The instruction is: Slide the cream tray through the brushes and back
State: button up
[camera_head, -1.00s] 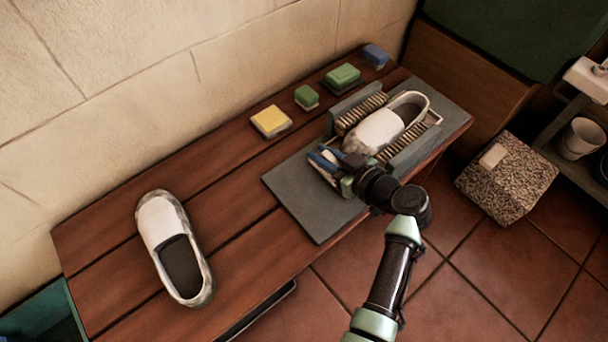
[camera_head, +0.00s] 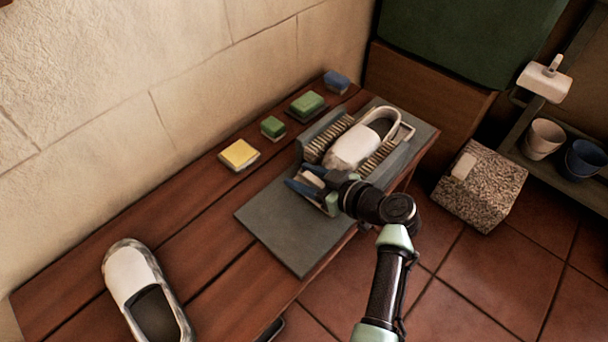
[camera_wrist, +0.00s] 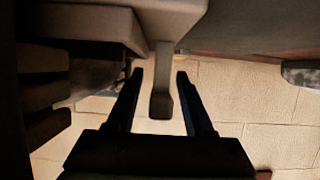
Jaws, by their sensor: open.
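The cream tray (camera_head: 411,131) lies between two brushes, mostly hidden under a white slip-on shoe (camera_head: 352,148); its rim shows at the far right end. The brushes, one on the wall side (camera_head: 327,139) and one on the near side (camera_head: 379,158), stand on a grey board (camera_head: 290,236). My gripper (camera_head: 305,179) is at the shoe's toe end, low over the board. In the wrist view its two fingers (camera_wrist: 159,77) are open, on either side of a narrow handle-like piece (camera_wrist: 161,98). Whether either finger touches it is unclear.
A second white shoe (camera_head: 136,282) lies on the wooden bench (camera_head: 190,232). Yellow (camera_head: 239,153), green (camera_head: 273,127), larger green (camera_head: 307,103) and blue (camera_head: 337,81) blocks line the wall side. A speckled block (camera_head: 483,190) stands on the floor to the right.

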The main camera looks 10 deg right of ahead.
jog(key=p+v, duration=0.5)
jog(key=v, duration=0.8)
jog(key=shift+f, duration=0.1)
